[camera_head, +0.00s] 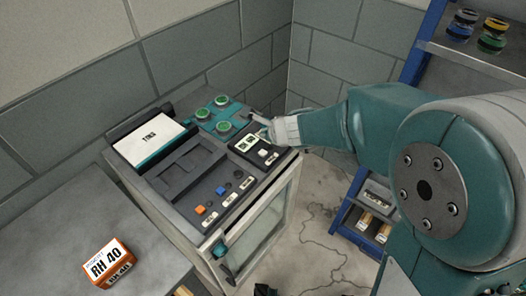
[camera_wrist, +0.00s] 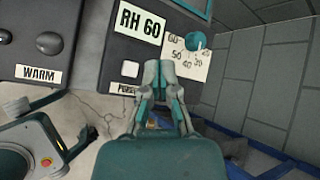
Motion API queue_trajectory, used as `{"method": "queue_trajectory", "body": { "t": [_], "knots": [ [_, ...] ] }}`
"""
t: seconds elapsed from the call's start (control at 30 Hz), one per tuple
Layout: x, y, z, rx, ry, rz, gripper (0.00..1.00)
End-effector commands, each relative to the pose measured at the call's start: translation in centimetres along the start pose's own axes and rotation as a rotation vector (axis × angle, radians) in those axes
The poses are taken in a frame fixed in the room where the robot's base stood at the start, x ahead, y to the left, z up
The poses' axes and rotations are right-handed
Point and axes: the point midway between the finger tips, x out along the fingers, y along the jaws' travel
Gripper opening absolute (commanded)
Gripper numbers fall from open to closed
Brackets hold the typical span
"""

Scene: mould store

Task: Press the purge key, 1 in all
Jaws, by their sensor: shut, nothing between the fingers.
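The purge key is a small white square key (camera_wrist: 130,68) on the dark panel, above a label (camera_wrist: 126,88) reading "PUR…" whose right end is hidden by my gripper. In the head view a small white key (camera_head: 263,153) shows near the panel's right end. My gripper (camera_wrist: 158,70) is shut and empty. In the wrist view its fingertips lie just right of the white key, near the RH 60 display (camera_wrist: 140,22). In the head view my gripper (camera_head: 259,124) is over the panel's far right part. Contact with the panel cannot be told.
Orange (camera_head: 200,209), blue (camera_head: 221,190) and black keys line the panel's front. A teal dial knob (camera_wrist: 196,41) is close right of my fingers. A WARM label (camera_wrist: 38,74) is at left. An orange RH 40 box (camera_head: 108,263) sits on the bench; a blue rack (camera_head: 408,70) stands right.

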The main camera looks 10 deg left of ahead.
Motion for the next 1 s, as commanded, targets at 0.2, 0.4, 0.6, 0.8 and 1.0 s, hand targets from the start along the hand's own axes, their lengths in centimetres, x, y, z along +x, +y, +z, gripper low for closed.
{"method": "queue_trajectory", "body": {
  "t": [0.2,0.4,0.6,0.8,1.0],
  "knots": [
    [1.3,1.0,-0.7,0.0,0.003,0.003,0.0],
    [2.5,1.9,-1.5,0.0,0.0,0.005,0.0],
    [3.1,2.3,-2.1,0.001,0.0,0.002,0.0],
    [3.2,2.4,-2.2,-0.001,0.001,0.0,0.0],
    [3.3,2.4,-2.1,-0.002,0.001,0.001,0.0]
  ]
}}
